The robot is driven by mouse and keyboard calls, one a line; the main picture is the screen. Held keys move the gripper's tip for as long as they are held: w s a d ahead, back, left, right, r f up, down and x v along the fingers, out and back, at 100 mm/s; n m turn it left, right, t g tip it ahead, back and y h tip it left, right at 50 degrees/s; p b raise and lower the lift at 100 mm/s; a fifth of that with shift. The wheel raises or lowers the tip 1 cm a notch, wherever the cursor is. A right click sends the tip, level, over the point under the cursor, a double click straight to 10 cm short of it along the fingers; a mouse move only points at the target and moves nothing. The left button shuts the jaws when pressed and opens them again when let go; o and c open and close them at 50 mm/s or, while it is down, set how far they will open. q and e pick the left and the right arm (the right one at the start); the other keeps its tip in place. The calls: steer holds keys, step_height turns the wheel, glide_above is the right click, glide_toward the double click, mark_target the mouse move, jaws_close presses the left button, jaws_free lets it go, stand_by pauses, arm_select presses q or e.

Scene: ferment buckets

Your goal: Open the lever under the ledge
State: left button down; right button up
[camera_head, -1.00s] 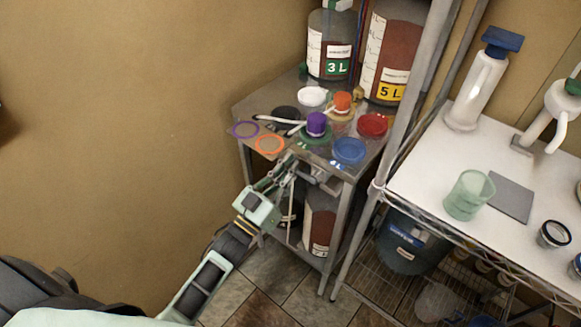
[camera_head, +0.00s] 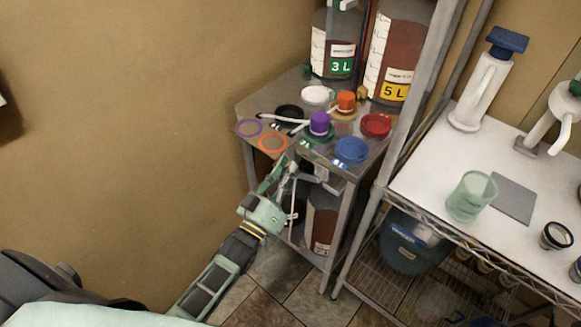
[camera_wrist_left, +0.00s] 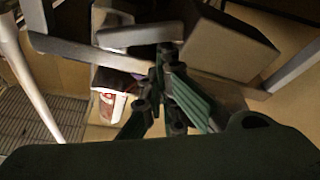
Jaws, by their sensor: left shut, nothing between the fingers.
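The ledge is the front edge of a small metal table (camera_head: 348,171). Under it, a grey metal fitting (camera_head: 330,181) shows beside my fingers; it looks like the lever's mount, but the lever is hard to make out. My left gripper (camera_head: 284,172) is at the table's front, just below the top, shut and empty. In the left wrist view the shut fingers (camera_wrist_left: 172,85) point at a pale grey bar (camera_wrist_left: 140,36) and a tan box-like block (camera_wrist_left: 232,45). Whether the fingers touch the bar cannot be told. My right gripper is not in view.
Coloured lids, including a blue one (camera_head: 351,150) and a red one (camera_head: 376,125), lie on the table near the 3 L (camera_head: 341,67) and 5 L (camera_head: 396,91) jugs. A jug (camera_head: 322,222) stands below. A wire rack (camera_head: 440,228) closes off the right; the left wall side is free.

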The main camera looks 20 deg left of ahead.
arm_select(q)
step_height(320, 180, down, 3)
steer(key=n+y, duration=0.1)
steer(key=n, duration=0.3)
steer(key=n+g+y, duration=0.1)
steer(key=n+y, duration=0.1)
steer(key=n, duration=0.2)
steer(key=shift+d+f+n+p, duration=0.1)
steer(key=shift+f+n+p, duration=0.1)
steer(key=shift+n+p, duration=0.15)
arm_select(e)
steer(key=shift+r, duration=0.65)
arm_select(q)
steer(key=shift+r, duration=0.1)
